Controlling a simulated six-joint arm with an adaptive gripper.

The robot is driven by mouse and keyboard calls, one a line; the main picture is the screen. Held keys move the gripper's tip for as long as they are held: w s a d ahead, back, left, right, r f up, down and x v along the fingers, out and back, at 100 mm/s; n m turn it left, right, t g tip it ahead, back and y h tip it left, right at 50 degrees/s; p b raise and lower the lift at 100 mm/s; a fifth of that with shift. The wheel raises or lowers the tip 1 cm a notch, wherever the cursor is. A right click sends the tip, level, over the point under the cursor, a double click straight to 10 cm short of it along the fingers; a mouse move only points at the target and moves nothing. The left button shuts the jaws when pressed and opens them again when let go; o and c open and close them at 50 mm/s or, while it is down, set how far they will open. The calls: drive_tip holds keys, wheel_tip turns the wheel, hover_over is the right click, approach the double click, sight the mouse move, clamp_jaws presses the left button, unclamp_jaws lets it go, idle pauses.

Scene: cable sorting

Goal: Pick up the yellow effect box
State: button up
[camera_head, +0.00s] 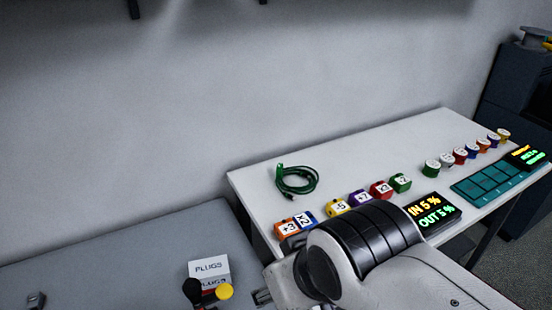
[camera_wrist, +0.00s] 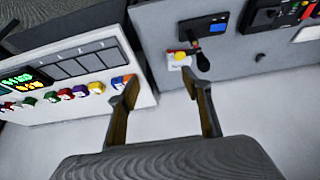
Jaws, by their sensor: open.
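The yellow effect box (camera_head: 338,206), marked "-5", sits on the white table in a row, between a blue box (camera_head: 305,219) and a purple box (camera_head: 360,198). In the wrist view, the yellow box (camera_wrist: 97,87) shows at the left, outside the fingers and near the table edge. My gripper (camera_wrist: 161,80) is open and empty, its two fingers spread apart. It is to the side of the row and touches no box. In the head view my arm fills the lower middle and my fingers are hidden.
Orange (camera_head: 285,228), red (camera_head: 381,189) and green (camera_head: 400,183) boxes share the row. A green coiled cable (camera_head: 297,181) lies behind it. A lit display (camera_head: 433,213) and teal panel (camera_head: 490,185) stand right. A PLUGS holder (camera_head: 209,268) is on the grey bench.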

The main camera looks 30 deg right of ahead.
drive_tip(key=n+t+h, duration=0.4)
drive_tip(key=n+t, duration=0.1)
drive_tip(key=n, duration=2)
hover_over(338, 210)
drive_tip(key=s+a, duration=0.2)
drive_tip(key=s, duration=0.1)
wheel_tip(338, 210, down, 11)
drive_tip(key=s+d+f+n+y, duration=0.1)
drive_tip(key=f+n, duration=0.2)
drive_tip(key=d+f+n+t+y, duration=0.1)
drive_tip(key=f+n, duration=0.2)
drive_tip(key=s+d+f+n+t+y, duration=0.1)
drive_tip(key=f+n, duration=0.1)
drive_tip(key=n, duration=0.1)
drive_tip(key=shift+s+d+f, duration=0.2)
drive_tip(key=shift+s+f, duration=0.1)
drive_tip(key=shift+f, duration=0.1)
drive_tip(key=shift+s+f+n+t+y, duration=0.5)
drive_tip(key=shift+s+f+n, duration=0.05)
drive_tip(key=shift+n, duration=0.45)
drive_tip(key=shift+a, duration=0.1)
